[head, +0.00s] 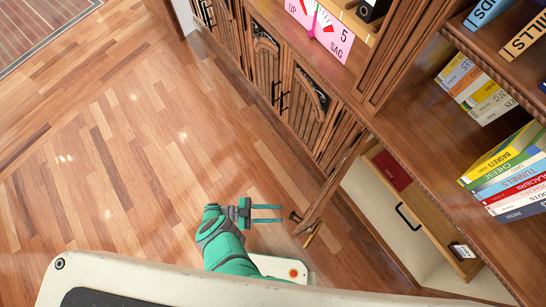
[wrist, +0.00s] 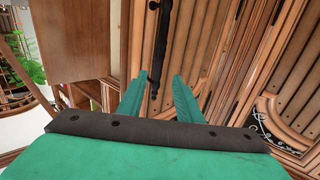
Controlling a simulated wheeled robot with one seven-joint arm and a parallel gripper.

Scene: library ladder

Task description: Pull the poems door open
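A brown wooden cabinet door (head: 332,188) stands swung out from the lower bookcase in the head view, with the cabinet's inside showing behind it. No lettering naming it as the poems door is readable. A dark handle (head: 295,217) sits near its outer edge. My gripper (head: 283,213) is open and empty, its two teal fingers pointing at the handle with a small gap. In the wrist view, a black bar handle (wrist: 161,40) on slatted wood lies ahead of my gripper (wrist: 160,75), its lower end between the fingers; contact cannot be told.
Inside the cabinet is a drawer (head: 425,215) with a black handle and a red book (head: 392,171). Other slatted doors (head: 300,100) are shut farther along. Books (head: 510,175) fill the right shelves. A pink dial sign (head: 322,28) stands above. The wooden floor (head: 120,180) at left is clear.

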